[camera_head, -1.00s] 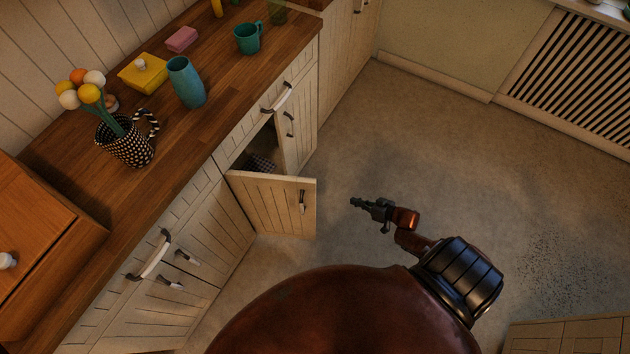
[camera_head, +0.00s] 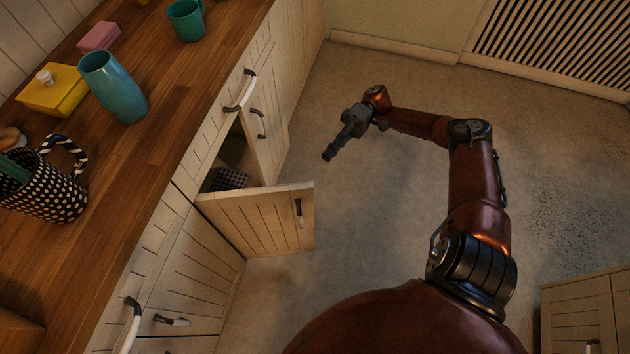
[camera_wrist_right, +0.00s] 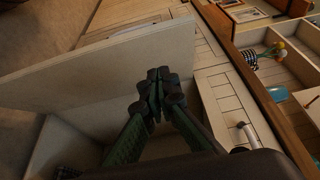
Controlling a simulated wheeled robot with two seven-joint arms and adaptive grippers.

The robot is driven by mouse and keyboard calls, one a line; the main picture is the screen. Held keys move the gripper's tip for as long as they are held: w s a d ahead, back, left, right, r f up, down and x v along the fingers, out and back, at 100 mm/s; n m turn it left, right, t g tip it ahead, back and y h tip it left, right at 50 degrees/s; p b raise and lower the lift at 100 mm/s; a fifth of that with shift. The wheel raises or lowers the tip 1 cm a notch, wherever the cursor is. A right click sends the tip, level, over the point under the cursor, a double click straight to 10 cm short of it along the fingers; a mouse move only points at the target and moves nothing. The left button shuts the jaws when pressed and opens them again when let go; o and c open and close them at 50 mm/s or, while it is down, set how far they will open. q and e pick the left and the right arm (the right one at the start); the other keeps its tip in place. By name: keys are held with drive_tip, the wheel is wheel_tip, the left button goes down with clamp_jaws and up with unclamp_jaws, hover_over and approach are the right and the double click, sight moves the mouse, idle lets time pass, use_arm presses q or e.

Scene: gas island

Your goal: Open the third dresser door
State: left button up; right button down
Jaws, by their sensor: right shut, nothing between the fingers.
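The dresser is a row of pale plank fronts under a wooden counter. One door (camera_head: 258,220) stands swung out into the room, its dark handle facing front. The open compartment behind it holds a dark checkered item (camera_head: 229,179). The adjoining door (camera_head: 268,128) beyond the gap has its own handle (camera_head: 258,124); I cannot tell whether it is fully closed. My right gripper (camera_head: 328,155) is shut and empty, over the floor to the right of the opening. In the right wrist view, its fingertips (camera_wrist_right: 157,78) appear in front of a pale panel (camera_wrist_right: 120,55); contact is unclear. My left gripper is out of view.
Free floor (camera_head: 380,220) lies to the right. Another cabinet (camera_head: 580,315) stands at lower right.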

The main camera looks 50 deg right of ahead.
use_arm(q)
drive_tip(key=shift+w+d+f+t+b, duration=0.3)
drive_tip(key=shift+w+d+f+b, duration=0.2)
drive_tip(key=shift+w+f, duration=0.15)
use_arm(e)
drive_tip(key=s+a, duration=0.2)
drive_tip(key=a, duration=0.8)
drive_tip(key=shift+s, duration=0.4)
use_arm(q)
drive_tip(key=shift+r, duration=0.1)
use_arm(e)
drive_tip(key=shift+a, duration=0.1)
